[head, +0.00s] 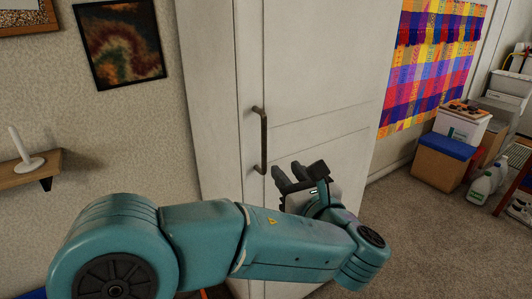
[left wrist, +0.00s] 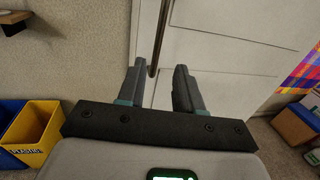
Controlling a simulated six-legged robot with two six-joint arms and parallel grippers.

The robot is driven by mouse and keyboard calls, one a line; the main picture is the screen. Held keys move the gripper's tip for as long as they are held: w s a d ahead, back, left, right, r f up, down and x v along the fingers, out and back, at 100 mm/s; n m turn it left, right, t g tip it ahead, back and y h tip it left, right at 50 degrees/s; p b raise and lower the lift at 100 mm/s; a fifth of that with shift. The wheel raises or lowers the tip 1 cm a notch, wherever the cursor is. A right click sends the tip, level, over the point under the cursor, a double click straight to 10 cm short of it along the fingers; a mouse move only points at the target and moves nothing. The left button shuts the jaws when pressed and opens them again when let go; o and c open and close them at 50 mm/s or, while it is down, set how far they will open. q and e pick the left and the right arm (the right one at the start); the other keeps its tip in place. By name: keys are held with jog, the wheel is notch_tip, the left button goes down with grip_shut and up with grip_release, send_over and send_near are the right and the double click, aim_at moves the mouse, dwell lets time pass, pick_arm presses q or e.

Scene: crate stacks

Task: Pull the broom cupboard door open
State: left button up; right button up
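The broom cupboard door (head: 330,65) is a tall off-white panelled door in the head view and looks closed. Its handle (head: 263,140) is a dark vertical bar near the door's left edge. My left gripper (head: 298,178) is open and empty, in front of the door, below and right of the handle in the head view. In the left wrist view, the handle (left wrist: 160,38) runs down toward the gap between the fingers of the left gripper (left wrist: 160,80), its lower end close to the left fingertip. I cannot tell whether they touch. My right gripper is not in view.
A small shelf (head: 30,168) with a white candle holder is on the left wall, below a framed picture (head: 118,42). Boxes (head: 442,162) and white bottles (head: 482,184) stand at the right. Blue and yellow bins (left wrist: 35,130) show at lower left.

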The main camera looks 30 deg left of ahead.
aim_at(265, 147)
pick_arm(q)
jog(key=b+x, duration=0.1)
jog(key=x, duration=1.2)
jog(key=shift+s, duration=0.1)
grip_shut()
